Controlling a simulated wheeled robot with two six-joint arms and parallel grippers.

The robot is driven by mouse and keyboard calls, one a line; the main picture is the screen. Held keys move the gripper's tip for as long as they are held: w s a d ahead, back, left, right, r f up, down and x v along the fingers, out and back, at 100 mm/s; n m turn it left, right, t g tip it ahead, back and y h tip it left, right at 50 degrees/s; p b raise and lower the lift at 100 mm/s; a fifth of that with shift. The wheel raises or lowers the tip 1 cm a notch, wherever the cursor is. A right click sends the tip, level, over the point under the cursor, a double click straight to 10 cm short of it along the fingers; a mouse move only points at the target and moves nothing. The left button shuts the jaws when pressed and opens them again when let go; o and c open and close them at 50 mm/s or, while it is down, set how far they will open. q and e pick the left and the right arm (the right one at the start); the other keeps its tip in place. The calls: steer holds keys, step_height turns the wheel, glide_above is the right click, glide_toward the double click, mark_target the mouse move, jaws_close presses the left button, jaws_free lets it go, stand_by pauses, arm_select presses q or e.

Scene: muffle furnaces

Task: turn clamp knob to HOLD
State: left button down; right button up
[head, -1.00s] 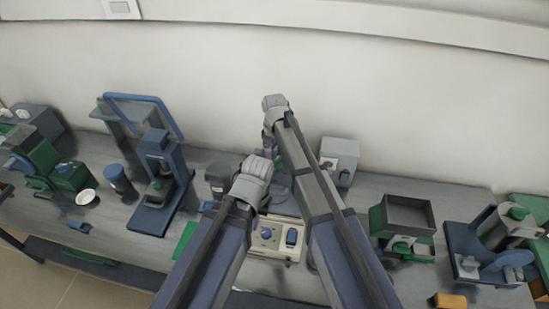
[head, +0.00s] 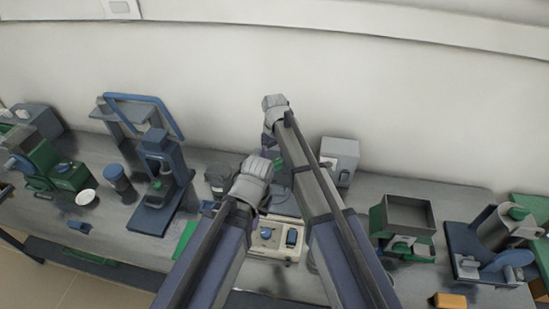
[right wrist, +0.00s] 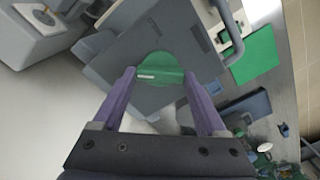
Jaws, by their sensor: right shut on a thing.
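The green clamp knob (right wrist: 160,68) is round with a raised grip bar and a white mark, on a dark grey block (right wrist: 146,42) in the right wrist view. My right gripper (right wrist: 159,76) has its two purple fingers on either side of the bar, shut on it. The white mark lies nearly across the picture, between the fingers. I cannot read any HOLD label. In the head view my right forearm hides most of this device. My left wrist is low at the centre of the head view, and its fingers are hidden.
A cream panel (head: 261,252) with blue controls lies between my forearms. A grey box (head: 340,158) stands right of my right arm. A blue press (head: 157,190) is at left and a green machine with a dark hopper (head: 404,216) at right. The wall is close behind.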

steer(key=m, duration=0.7)
steer(key=shift+d, duration=0.1)
steer(key=m, duration=0.4)
steer(key=shift+m, duration=1.8)
steer(key=o, duration=1.3)
steer(key=shift+r, duration=0.15)
